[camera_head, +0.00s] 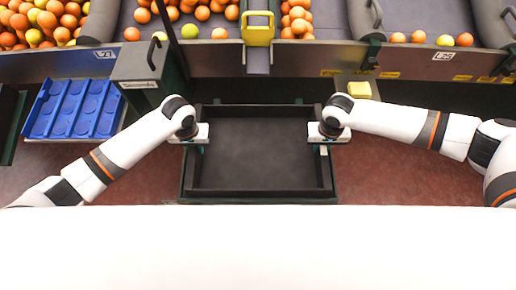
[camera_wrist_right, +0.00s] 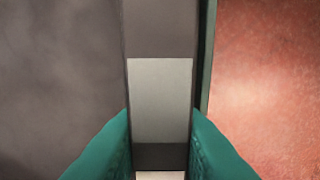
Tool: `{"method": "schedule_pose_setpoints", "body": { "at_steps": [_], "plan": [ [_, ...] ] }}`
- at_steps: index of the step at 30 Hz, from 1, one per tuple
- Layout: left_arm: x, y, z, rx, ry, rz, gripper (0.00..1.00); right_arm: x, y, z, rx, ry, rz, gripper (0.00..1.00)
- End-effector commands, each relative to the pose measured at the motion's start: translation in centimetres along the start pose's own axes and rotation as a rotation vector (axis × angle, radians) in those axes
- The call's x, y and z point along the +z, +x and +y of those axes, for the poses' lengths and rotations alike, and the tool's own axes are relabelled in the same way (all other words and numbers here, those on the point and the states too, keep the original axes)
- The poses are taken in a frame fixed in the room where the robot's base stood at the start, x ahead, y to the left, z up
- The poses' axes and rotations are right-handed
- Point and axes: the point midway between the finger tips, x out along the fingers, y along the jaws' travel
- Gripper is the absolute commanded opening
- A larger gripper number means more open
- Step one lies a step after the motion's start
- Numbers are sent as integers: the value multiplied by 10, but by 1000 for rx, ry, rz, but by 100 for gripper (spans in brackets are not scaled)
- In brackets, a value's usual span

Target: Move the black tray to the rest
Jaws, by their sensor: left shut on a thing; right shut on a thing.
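The black tray (camera_head: 260,190) is empty and sits level at the centre of the head view. My left gripper (camera_head: 203,143) is at the tray's left wall and is shut on it. My right gripper (camera_head: 316,143) is at the tray's right wall and is shut on it. In the right wrist view, the green fingers (camera_wrist_right: 160,150) stand on either side of the tray's wall (camera_wrist_right: 160,35), which has a light grey patch. The tray's dark floor shows to the left of that wall. A dark green frame shows around and under the tray, perhaps the rest.
A conveyor with oranges (camera_head: 183,12) in lanes runs along the back. A blue tray (camera_head: 75,108) with round hollows lies at the left. A grey box (camera_head: 140,63) stands behind my left arm. A yellow block (camera_head: 360,89) is behind my right gripper. Reddish floor (camera_head: 400,172) is open at the right.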

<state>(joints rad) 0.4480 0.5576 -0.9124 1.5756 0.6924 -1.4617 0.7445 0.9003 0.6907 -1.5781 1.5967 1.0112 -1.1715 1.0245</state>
Motion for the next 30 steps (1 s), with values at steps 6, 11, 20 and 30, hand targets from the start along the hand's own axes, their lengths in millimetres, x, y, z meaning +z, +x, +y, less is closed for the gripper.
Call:
{"method": "schedule_pose_setpoints", "body": {
  "at_steps": [6, 11, 20, 30],
  "plan": [
    [0, -11, 0, 1, 0, -1, 0, 1, -11, 0, -1, 1, -1, 0],
    [0, -28, 1, 1, -1, -1, 0, 0, -28, 0, -1, 1, -1, 0],
    [0, -51, 1, 1, -1, 0, 0, 0, -51, -1, -1, 1, -1, 0],
    [0, -50, 1, 2, -1, 0, 0, 0, -50, -1, -2, 2, -1, 0]
  ]
}}
